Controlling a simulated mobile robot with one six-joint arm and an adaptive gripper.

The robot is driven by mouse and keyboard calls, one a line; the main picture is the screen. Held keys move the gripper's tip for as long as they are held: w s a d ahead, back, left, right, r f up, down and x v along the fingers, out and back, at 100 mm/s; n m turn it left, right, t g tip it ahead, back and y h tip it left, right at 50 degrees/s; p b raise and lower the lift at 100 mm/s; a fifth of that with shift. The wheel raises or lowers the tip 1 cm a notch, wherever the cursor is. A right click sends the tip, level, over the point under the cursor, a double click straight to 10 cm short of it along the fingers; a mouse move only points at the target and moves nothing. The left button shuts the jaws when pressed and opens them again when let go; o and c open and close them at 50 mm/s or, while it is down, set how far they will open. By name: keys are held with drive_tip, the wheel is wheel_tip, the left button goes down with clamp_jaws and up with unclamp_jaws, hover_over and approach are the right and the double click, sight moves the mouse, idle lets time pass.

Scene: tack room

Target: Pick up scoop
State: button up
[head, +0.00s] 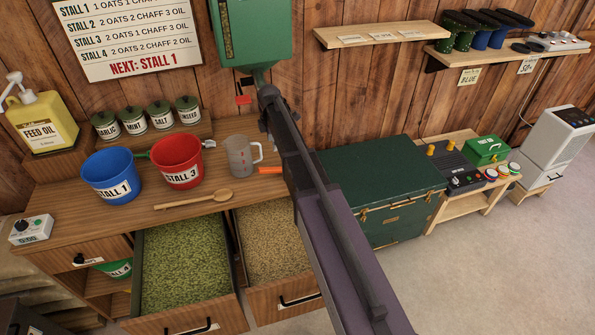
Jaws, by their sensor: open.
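A scoop-like tool lies behind the red bucket on the wooden counter. Its green handle (142,153) shows between the buckets and a grey metal end (208,144) shows at the right; the red bucket hides its middle. An orange handle (270,170) lies right of the clear measuring jug (240,156); my arm hides its other end, so I cannot tell what it belongs to. My gripper (268,112) is at the far end of my arm, above the back of the counter, below the green dispenser. It is open, small and seen edge-on, apart from these tools.
The blue bucket (111,175) and red bucket (176,161) stand on the counter (60,210). A wooden spoon (195,199) lies in front. Two feed drawers stand open below. The green dispenser (250,35) hangs above. A green chest (375,170) stands at the right.

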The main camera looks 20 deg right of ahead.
sight(274, 168)
drive_tip(key=shift+f+b, duration=4.15)
drive_tip(key=shift+f, duration=0.15)
drive_tip(key=shift+f+b, duration=2.6)
drive_tip(key=shift+c, duration=0.2)
clamp_jaws()
